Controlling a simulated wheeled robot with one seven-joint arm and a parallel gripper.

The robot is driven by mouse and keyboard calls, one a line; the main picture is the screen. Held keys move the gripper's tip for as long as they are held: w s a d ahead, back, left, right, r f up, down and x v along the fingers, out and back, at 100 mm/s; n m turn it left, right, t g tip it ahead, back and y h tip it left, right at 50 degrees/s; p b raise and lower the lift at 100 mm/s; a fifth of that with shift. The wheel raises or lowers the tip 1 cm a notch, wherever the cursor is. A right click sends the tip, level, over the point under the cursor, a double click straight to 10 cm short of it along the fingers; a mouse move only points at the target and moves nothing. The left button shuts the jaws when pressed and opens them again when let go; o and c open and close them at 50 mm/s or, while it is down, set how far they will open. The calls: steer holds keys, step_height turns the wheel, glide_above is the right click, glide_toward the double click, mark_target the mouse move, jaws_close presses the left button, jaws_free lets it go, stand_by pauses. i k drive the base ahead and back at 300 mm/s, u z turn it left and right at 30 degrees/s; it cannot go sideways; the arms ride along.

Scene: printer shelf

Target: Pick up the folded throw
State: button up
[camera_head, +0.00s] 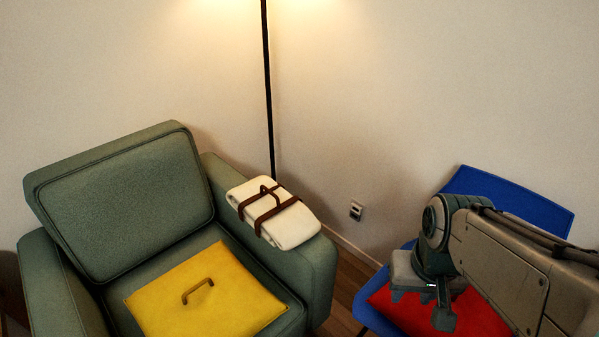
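The folded throw (290,225) is cream-white with brown straps and a brown strap handle on top. It lies on the right armrest of a green armchair (135,205). My gripper (425,300) is to the right of the throw and apart from it, in front of a blue chair. My arm reaches in from the right edge. The gripper's fingers point down and are small and partly hidden, so I cannot tell whether they are open or shut.
A yellow cushion (205,300) with a brown handle lies on the armchair seat. A red cushion (480,315) is on the blue chair (510,205). A thin black lamp pole (268,90) stands behind the throw. A wall outlet (356,210) is between the chairs.

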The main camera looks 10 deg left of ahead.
mark_target(282, 218)
steer(key=k, duration=0.6)
steer(key=u, duration=0.7)
steer(key=i, duration=0.5)
steer(key=u, duration=0.05)
steer(key=k, duration=0.3)
steer(key=z, duration=0.6)
steer(key=i, duration=0.95)
steer(key=z, duration=0.55)
